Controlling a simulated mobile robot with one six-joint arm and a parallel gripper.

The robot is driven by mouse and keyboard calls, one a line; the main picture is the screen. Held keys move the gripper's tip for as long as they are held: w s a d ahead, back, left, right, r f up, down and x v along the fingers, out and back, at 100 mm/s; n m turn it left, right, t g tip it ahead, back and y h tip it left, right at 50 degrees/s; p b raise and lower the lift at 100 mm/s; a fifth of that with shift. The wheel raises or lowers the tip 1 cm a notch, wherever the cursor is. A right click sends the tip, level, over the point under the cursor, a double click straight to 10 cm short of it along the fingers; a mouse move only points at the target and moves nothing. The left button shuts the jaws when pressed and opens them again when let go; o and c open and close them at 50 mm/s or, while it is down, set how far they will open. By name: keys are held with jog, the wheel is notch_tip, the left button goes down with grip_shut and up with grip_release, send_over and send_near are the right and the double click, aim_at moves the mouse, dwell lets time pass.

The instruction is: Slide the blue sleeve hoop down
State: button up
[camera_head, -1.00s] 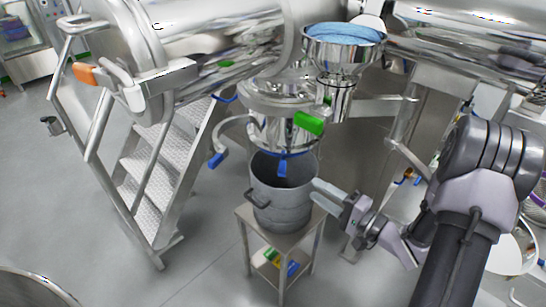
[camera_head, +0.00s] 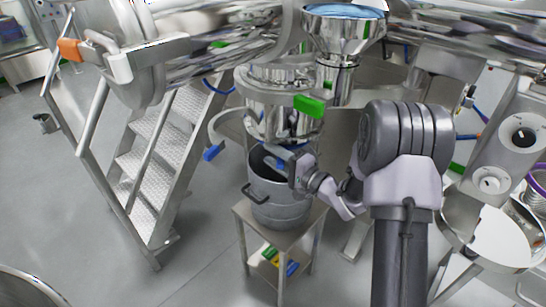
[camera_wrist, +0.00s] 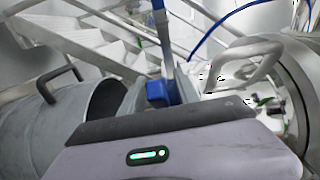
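The blue sleeve hoop (camera_head: 272,150) shows only in part, as blue pieces under the steel outlet and over the mouth of the grey bucket (camera_head: 280,212). My gripper (camera_head: 282,164) is at the bucket's rim, beside the blue part.
The bucket stands on a small steel table (camera_head: 282,238). A green-handled valve (camera_head: 309,105) and a blue-tipped curved handle (camera_head: 213,152) are close around the outlet. Metal stairs (camera_head: 150,165) stand on the left. The floor in front is clear.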

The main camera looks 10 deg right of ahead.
grip_shut()
dwell(1.4)
